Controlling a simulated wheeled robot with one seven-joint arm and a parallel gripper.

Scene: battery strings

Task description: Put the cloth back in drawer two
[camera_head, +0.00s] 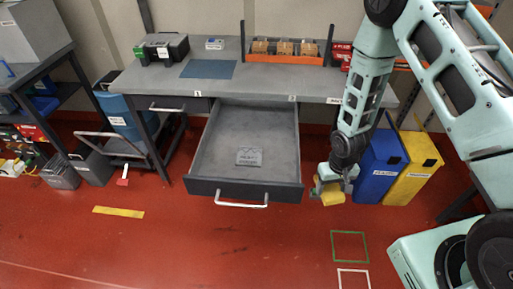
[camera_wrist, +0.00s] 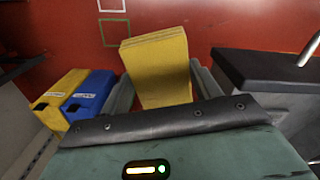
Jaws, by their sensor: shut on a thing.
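A folded yellow cloth (camera_wrist: 158,70) sits between the two fingers of my gripper (camera_wrist: 160,92) in the wrist view. In the head view the cloth (camera_head: 331,196) hangs in my gripper (camera_head: 333,186), just right of the open drawer's front corner and outside the drawer. The wide drawer (camera_head: 245,189) is pulled out from under the bench, near the label 2. A flat grey item (camera_head: 249,157) lies on its floor, and the rest of the floor is bare. The drawer's front also shows at the right of the wrist view (camera_wrist: 270,70).
A grey workbench (camera_head: 270,84) carries a dark case (camera_head: 162,50), a blue mat (camera_head: 208,69) and an orange rack of boxes (camera_head: 285,57). A shut drawer (camera_head: 166,104) is at the left. Blue (camera_head: 379,170) and yellow (camera_head: 411,172) bins stand close to the right of my gripper.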

